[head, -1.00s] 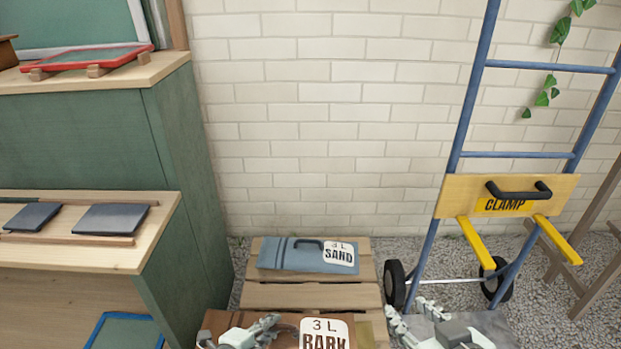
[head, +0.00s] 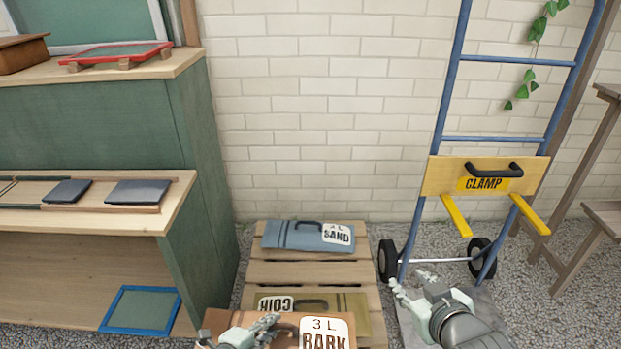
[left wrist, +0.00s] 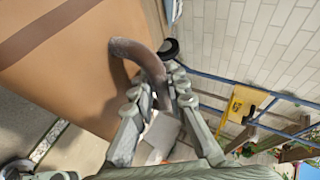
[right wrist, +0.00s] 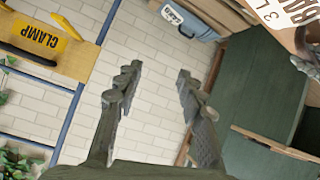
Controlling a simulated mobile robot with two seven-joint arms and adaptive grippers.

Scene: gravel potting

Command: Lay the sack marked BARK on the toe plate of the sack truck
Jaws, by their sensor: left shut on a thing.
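The brown BARK sack (head: 308,334) is at the bottom of the head view, in front of the pallet. My left gripper (head: 258,332) is shut on its handle (left wrist: 140,52), which shows between the fingers in the left wrist view. My right gripper (head: 412,284) is open and empty, right of the pallet; its spread fingers (right wrist: 152,85) show in the right wrist view. The sack truck (head: 445,140) stands upright against the wall, with a yellow CLAMP bar (head: 440,176) and two yellow arms. Its grey toe plate (head: 486,296) is partly hidden by my right gripper.
The pallet (head: 310,272) holds a blue SAND sack (head: 290,236) and an olive sack (head: 345,304) with an upside-down label. A green shelf unit (head: 192,150) stands left and a wooden stand (head: 580,160) right. Gravel lies around the truck.

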